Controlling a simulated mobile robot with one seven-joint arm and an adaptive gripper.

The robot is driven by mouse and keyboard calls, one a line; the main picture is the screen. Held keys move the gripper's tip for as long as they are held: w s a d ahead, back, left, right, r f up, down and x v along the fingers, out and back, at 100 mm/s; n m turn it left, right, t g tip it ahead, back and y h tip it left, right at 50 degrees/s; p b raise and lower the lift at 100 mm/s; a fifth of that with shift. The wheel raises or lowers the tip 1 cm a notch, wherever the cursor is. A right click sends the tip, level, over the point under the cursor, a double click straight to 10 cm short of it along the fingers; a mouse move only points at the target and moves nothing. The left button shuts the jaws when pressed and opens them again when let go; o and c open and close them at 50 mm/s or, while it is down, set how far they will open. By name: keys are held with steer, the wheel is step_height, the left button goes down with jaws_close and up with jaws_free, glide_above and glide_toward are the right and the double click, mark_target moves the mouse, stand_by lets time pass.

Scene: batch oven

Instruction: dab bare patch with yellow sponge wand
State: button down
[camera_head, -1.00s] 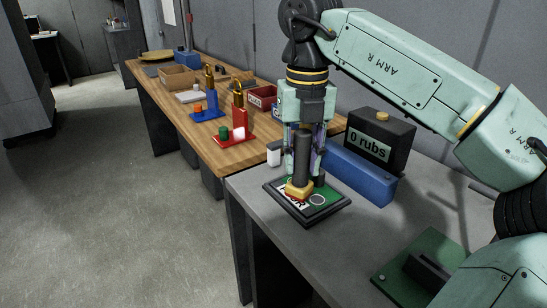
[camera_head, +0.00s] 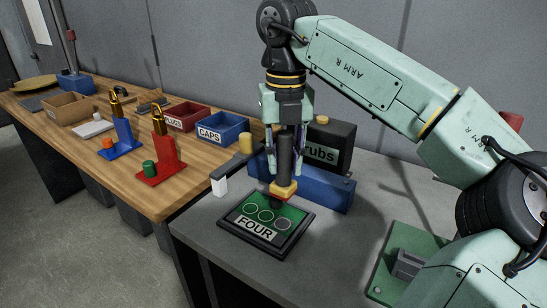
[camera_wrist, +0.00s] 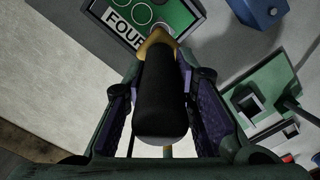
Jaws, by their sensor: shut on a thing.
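My gripper (camera_head: 285,152) points down and is shut on the dark handle (camera_head: 284,160) of the yellow sponge wand. The wand's yellow head (camera_head: 283,189), with a red strip under it, hangs at the far right part of a black-framed green board (camera_head: 240,235). The board bears the label FOUR (camera_head: 254,228) and ringed circles; one, a grey disc (camera_head: 283,224), may be the bare patch. I cannot tell whether the sponge touches the board. In the wrist view the handle (camera_wrist: 165,95) fills the space between the fingers, and the yellow head (camera_wrist: 157,40) overlaps the board's edge.
A blue block (camera_head: 325,188) and a dark box reading "rubs" (camera_head: 335,140), partly hidden by my gripper, stand behind. A yellow-topped cylinder (camera_head: 246,145) and a white block (camera_head: 220,186) are left. A green fixture (camera_head: 400,262) lies right. The wooden bench holds bins and red and blue stands.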

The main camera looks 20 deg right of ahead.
mark_target(283, 195)
steer(key=shift+s, duration=0.1)
stand_by(0.3)
steer(key=shift+f+b, duration=2.9)
steer(key=shift+f, duration=1.2)
steer(key=shift+f+b, duration=0.3)
steer(key=shift+f, duration=0.1)
steer(key=shift+r, duration=0.1)
steer(key=shift+r+p, duration=3.15)
steer(key=shift+r, duration=0.85)
steer(key=shift+f, duration=0.1)
